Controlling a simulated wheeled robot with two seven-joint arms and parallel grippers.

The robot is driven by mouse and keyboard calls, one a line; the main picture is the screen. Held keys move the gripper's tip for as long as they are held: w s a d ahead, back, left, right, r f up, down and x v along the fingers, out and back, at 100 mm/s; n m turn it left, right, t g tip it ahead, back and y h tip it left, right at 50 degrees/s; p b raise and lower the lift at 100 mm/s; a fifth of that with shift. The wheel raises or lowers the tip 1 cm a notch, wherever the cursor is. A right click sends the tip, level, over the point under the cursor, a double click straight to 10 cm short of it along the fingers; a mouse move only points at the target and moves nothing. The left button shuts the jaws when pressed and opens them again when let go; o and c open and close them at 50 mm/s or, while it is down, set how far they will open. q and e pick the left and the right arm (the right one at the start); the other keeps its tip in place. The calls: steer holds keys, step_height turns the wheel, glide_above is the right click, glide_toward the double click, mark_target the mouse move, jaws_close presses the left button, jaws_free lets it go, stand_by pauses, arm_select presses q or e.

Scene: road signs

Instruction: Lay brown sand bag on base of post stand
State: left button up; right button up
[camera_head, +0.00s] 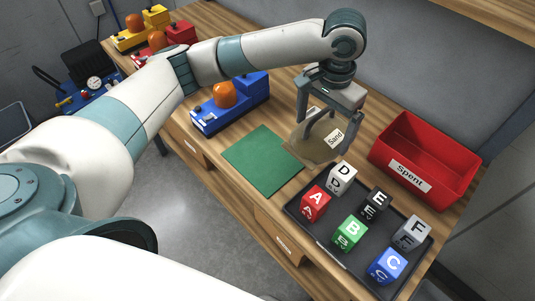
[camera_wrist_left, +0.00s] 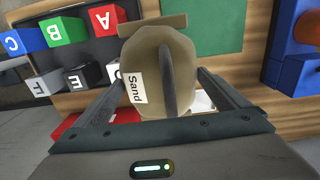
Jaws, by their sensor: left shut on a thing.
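The brown sand bag (camera_head: 312,146) hangs in my left gripper (camera_head: 318,124) above the table, between the green mat and the red bin. It has a white "Sand" label. In the left wrist view the bag (camera_wrist_left: 178,62) sits between the two fingers of my left gripper (camera_wrist_left: 163,75), with a dark band running down its middle. The left gripper is shut on the bag. I cannot make out a post stand in either view. My right gripper is not in view.
A green mat (camera_head: 262,161) lies left of the bag. A black tray (camera_head: 323,245) with several lettered cubes is in front. A red "Spent" bin (camera_head: 436,149) stands at right. A blue block with an orange dome (camera_head: 224,94) stands behind the mat.

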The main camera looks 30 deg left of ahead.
arm_select(q)
steer(key=s+a+f+p, duration=0.1)
steer(key=a+f, duration=0.1)
steer(key=a, duration=0.1)
steer(key=s+a+f+p, duration=0.1)
steer(key=a+f, duration=0.1)
steer(key=a, duration=0.2)
steer(key=s+a+f+p, duration=0.2)
steer(key=a+f, duration=0.1)
steer(key=a, duration=0.1)
stand_by(0.4)
steer(key=shift+f+p, duration=0.65)
steer(key=shift+f, duration=1.3)
steer(key=o, duration=1.7)
steer(key=shift+s+f, duration=0.1)
steer(key=shift+f, duration=0.05)
steer(key=shift+o, duration=0.2)
